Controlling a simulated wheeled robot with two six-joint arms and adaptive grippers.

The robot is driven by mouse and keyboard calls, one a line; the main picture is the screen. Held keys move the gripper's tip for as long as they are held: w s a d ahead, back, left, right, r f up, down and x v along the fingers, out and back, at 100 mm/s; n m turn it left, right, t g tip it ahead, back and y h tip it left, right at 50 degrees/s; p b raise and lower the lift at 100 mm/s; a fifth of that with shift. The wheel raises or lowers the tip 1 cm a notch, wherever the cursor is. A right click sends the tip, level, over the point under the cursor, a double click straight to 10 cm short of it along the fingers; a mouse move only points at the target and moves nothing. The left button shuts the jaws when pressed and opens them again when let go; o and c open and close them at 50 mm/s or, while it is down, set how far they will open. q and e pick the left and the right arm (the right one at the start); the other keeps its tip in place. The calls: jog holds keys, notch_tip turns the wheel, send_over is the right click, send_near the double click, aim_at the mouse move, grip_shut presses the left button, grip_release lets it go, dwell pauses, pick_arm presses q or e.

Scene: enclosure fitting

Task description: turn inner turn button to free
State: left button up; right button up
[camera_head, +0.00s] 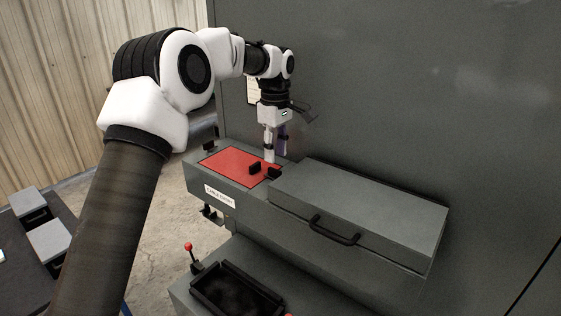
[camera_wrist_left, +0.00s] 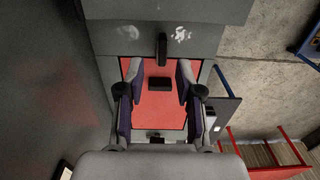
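A red panel (camera_head: 228,163) is set in the top of a grey box against the dark wall; it also shows in the left wrist view (camera_wrist_left: 160,105). A black bar (camera_wrist_left: 162,48), seemingly a turn button, lies across the panel's edge, partly over the red; in the head view it seems to be the dark piece (camera_head: 274,173) by the grey lid. A black block (camera_wrist_left: 160,84) stands on the panel. My left gripper (camera_head: 275,155) points down above the panel, fingers apart and empty (camera_wrist_left: 158,76). Which button is the inner one is unclear.
A grey lid with a black handle (camera_head: 334,230) adjoins the panel. Below are a black tray (camera_head: 236,291) and a red-knobbed lever (camera_head: 188,247). Grey boxes (camera_head: 49,243) stand on a dark table at left. The tall grey wall (camera_head: 400,90) is close behind my gripper.

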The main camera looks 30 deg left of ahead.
aim_at(275, 169)
pick_arm(q)
jog(key=shift+s+f+p, duration=0.3)
jog(key=shift+s+f, duration=0.1)
jog(key=shift+f, duration=0.25)
jog(key=shift+s+f+p, duration=0.25)
jog(key=shift+s+f, duration=0.15)
jog(key=shift+f, duration=0.2)
jog(key=f, duration=0.1)
jog(key=w+f, duration=0.1)
jog(key=shift+w+a+f, duration=0.1)
jog(key=shift+w+f, duration=0.1)
jog(key=shift+f, duration=0.1)
jog(key=shift+w+f, duration=0.25)
jog(key=shift+w, duration=0.05)
jog(key=shift+s+r, duration=0.3)
jog(key=shift+s, duration=0.15)
grip_shut()
pick_arm(e)
jog(key=shift+r, duration=0.85)
